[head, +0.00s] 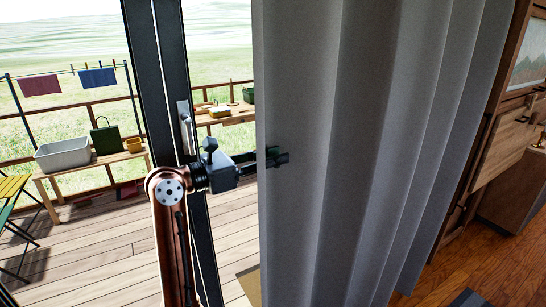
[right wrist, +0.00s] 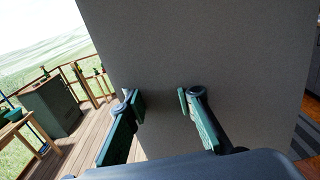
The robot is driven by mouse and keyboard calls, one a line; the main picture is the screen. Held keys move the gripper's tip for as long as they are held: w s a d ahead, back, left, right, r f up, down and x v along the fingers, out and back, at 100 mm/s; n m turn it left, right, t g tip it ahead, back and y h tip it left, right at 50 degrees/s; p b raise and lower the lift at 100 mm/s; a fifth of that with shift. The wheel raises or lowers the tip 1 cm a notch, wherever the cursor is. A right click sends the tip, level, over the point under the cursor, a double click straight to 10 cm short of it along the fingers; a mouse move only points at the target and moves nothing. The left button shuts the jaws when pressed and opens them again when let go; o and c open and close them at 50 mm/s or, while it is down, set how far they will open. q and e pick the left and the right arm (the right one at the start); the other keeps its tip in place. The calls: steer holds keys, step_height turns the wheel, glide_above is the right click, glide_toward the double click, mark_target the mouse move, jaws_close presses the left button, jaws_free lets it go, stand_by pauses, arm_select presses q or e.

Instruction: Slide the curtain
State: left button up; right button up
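The grey curtain (head: 350,120) hangs in long vertical folds across the middle and right of the head view. It fills much of the right wrist view (right wrist: 240,70), with its edge slanting down on the left. My right gripper (head: 276,157) is at the curtain's left edge, its fingertips overlapping the cloth in the picture. In the right wrist view its two fingers (right wrist: 160,97) are apart, with grey cloth showing behind the gap. I cannot tell whether they touch the cloth. My left gripper is not in view.
A dark door frame (head: 171,80) with a handle (head: 186,125) stands left of the curtain, close to my right arm. Beyond it is a wooden deck (head: 110,245) with a bench and grey tub (head: 63,154). Wooden cabinets (head: 505,135) stand to the right.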

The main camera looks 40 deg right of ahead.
steer(key=v, duration=1.2)
